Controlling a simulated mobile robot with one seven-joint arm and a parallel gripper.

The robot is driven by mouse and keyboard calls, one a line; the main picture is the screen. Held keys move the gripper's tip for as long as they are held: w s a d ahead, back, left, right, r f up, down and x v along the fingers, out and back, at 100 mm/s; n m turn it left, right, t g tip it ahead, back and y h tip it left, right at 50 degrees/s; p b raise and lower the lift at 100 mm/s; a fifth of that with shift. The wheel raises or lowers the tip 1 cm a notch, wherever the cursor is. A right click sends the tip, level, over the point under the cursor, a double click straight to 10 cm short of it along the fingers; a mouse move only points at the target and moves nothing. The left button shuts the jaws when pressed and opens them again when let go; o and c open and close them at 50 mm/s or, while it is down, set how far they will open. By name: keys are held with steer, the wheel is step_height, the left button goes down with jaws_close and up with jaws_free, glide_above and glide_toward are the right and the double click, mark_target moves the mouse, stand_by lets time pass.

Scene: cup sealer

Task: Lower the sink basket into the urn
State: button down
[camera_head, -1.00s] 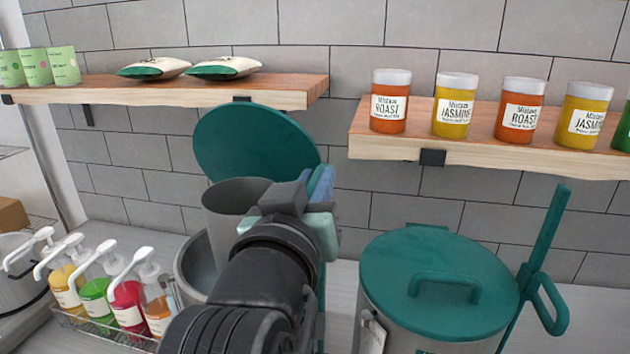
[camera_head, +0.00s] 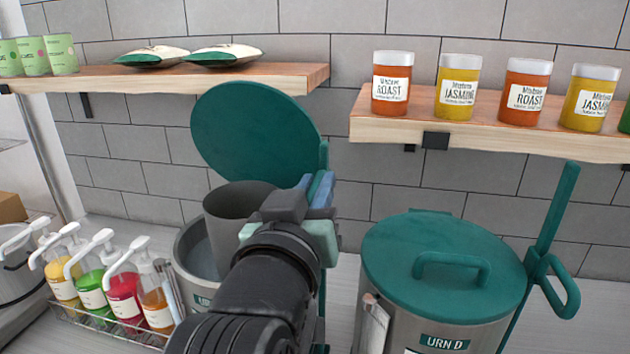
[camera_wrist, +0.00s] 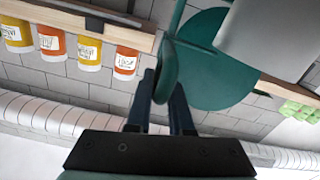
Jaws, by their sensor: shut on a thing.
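The sink basket (camera_head: 225,220) is a grey, open-topped cylinder. It is upright over the mouth of the open urn (camera_head: 187,285), and its lower part overlaps the opening. My arm hides its base, so its depth inside is unclear. The urn's round teal lid (camera_head: 255,130) stands raised behind the basket. My gripper (camera_head: 318,188) is at the basket's right side, near the rim. In the wrist view my gripper (camera_wrist: 167,95) is shut on a teal handle (camera_wrist: 166,75), with the grey basket wall (camera_wrist: 268,35) at the upper right.
A closed urn marked URN D (camera_head: 445,340) with a teal lid (camera_head: 440,260) stands at the right. A rack of pump bottles (camera_head: 120,295) is at the left. Wooden shelves above hold jars (camera_head: 390,85), bags (camera_head: 220,55) and green cups (camera_head: 62,55).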

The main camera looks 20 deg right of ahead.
step_height(320, 180, down, 10)
steer(key=b, duration=0.6)
steer(key=c, duration=1.2)
jaws_free()
steer(key=o, duration=0.4)
steer(key=shift+r, duration=0.15)
steer(key=shift+c, duration=0.2)
steer(key=shift+s, duration=0.1)
steer(key=b+v, duration=1.2)
steer(key=b, duration=0.1)
steer(key=shift+s+a+b, duration=0.25)
steer(key=shift+s+b, duration=0.05)
steer(key=shift+b, duration=0.05)
